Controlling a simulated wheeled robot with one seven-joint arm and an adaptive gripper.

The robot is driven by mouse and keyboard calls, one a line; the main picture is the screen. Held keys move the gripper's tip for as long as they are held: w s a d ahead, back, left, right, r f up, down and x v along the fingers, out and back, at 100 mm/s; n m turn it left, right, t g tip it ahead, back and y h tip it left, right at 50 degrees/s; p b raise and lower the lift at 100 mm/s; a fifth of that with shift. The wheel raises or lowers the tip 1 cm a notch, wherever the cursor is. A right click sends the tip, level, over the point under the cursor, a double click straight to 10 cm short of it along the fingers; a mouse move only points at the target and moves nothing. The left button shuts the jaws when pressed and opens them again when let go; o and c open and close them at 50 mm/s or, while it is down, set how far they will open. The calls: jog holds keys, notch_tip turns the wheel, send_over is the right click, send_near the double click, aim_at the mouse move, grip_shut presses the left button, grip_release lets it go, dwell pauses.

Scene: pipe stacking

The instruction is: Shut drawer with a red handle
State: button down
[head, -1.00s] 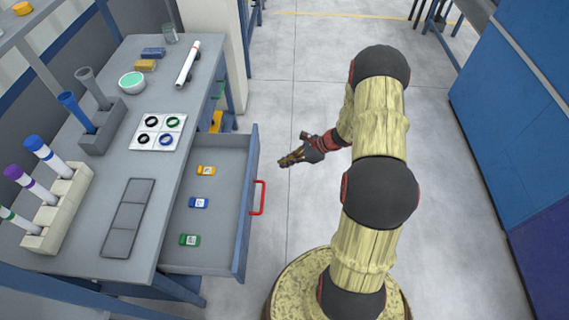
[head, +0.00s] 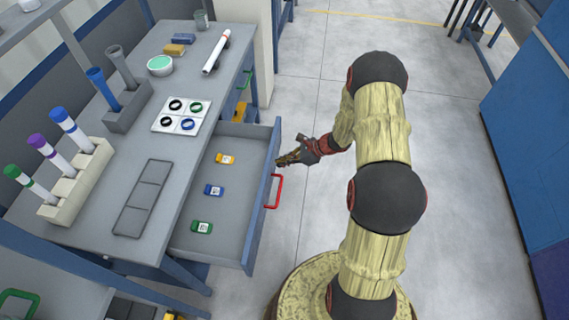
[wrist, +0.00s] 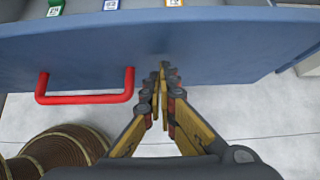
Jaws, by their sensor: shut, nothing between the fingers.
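The drawer with the red handle (head: 273,192) is pulled out from the grey workbench. Its blue front (head: 258,217) faces right in the head view. Inside lie an orange, a blue and a green item (head: 202,227). My gripper (head: 282,162) is shut and empty at the outer side of the drawer front, beyond the handle. In the wrist view the closed fingertips (wrist: 163,72) are at the blue front, to the right of the red handle (wrist: 86,97). I cannot tell for certain whether they touch it.
The workbench top (head: 125,185) holds tube racks, a white tile with rings (head: 181,116), a bowl (head: 160,65) and a grey tray (head: 143,198). Floor to the right is clear up to blue panels (head: 530,120).

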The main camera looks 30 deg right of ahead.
jog(key=w+a, duration=0.5)
jog(key=a, duration=0.2)
jog(key=w+a+b, duration=0.1)
jog(key=w+a, duration=0.5)
jog(key=a, duration=0.2)
jog(key=w+a+b, duration=0.1)
jog(key=w+a, duration=0.4)
jog(key=a, duration=0.2)
jog(key=shift+w+a, duration=0.3)
jog(key=shift+a, duration=0.05)
jog(key=shift+r, duration=0.1)
